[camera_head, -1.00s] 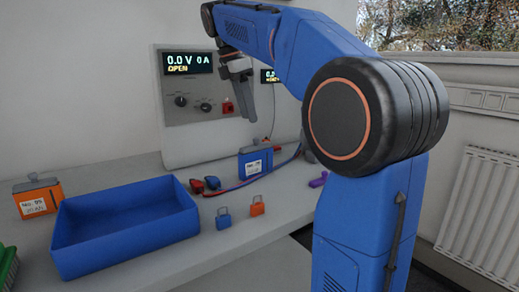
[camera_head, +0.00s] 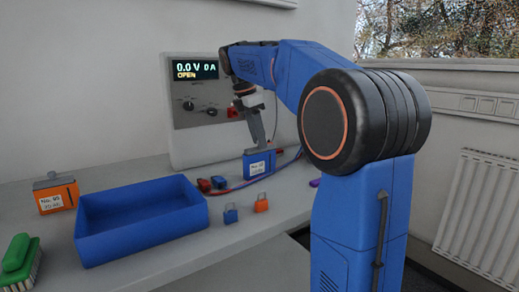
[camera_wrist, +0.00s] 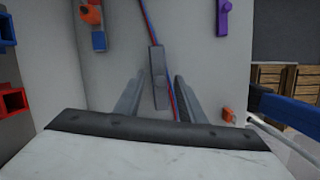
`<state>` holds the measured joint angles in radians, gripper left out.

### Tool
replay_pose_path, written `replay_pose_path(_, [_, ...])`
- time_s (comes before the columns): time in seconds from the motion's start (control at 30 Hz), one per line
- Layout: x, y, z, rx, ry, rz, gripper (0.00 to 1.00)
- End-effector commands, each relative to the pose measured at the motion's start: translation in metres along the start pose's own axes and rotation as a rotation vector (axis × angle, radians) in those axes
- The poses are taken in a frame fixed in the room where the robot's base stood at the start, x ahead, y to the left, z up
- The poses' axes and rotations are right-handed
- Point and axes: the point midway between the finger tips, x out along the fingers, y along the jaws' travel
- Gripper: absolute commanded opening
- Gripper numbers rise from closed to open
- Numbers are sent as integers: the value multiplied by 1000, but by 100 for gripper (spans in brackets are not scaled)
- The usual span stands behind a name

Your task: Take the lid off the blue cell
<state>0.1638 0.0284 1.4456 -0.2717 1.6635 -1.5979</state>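The blue cell (camera_head: 260,166) stands upright on the bench in front of the cycler and has a white label. Its dark grey lid with a small knob (camera_wrist: 158,78) shows from above in the wrist view and hides the cell body there. My gripper (camera_head: 259,142) points down just above the cell in the head view. In the wrist view its two fingers (camera_wrist: 158,90) are apart, one on each side of the lid, with gaps visible. The fingertips partly hide the cell's top in the head view.
The cycler (camera_head: 190,130) reads 0.0 V, OPEN. Red and blue cables lie beside the cell. A blue tray (camera_head: 140,242), an orange cell (camera_head: 57,195), a blue padlock (camera_head: 231,214), an orange padlock (camera_head: 262,203) and a green brush (camera_head: 17,255) are on the bench.

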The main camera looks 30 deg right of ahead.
Motion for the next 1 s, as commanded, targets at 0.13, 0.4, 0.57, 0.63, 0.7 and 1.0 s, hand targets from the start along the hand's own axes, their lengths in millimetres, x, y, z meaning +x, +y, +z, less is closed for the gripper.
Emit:
replay_pose_path(0.13, [0, 0, 0, 0, 0, 0, 20])
replay_pose_path(0.4, [0, 0, 0, 0, 0, 0, 0])
replay_pose_path(0.57, [-2, 0, 0, 0, 0, 0, 0])
replay_pose_path(0.63, [-6, 0, 1, 0, 0, 0, 0])
replay_pose_path(0.7, [-14, 0, 4, 0, 0, 2, 0])
replay_pose_path(1.0, [-66, 1, 18, 0, -1, 1, 0])
